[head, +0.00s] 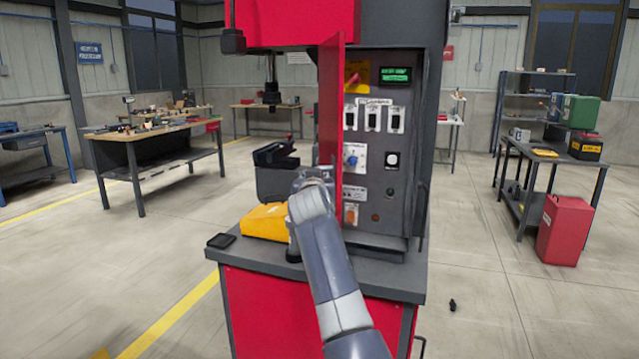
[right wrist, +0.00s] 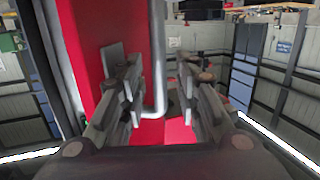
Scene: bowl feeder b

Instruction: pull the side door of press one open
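Press one is a dark grey and red machine with a control panel (head: 390,150). Its red side door (head: 331,105) shows as a narrow upright strip, nearly edge-on, along the panel's left side. I cannot tell how far it stands open. My right arm reaches up to the door's lower part, where my right gripper (head: 313,177) hides the handle. In the right wrist view, my right gripper (right wrist: 160,92) is open, its fingers on either side of the grey bar handle (right wrist: 158,60), with gaps visible. The red door (right wrist: 85,50) fills the left there. My left gripper is not in view.
A yellow object (head: 263,222) and a small black tray (head: 221,241) lie on the press's base top, left of my arm. A workbench (head: 150,133) stands at left; shelves and a red can (head: 565,230) stand at right. A small dark object (head: 452,305) lies on the floor.

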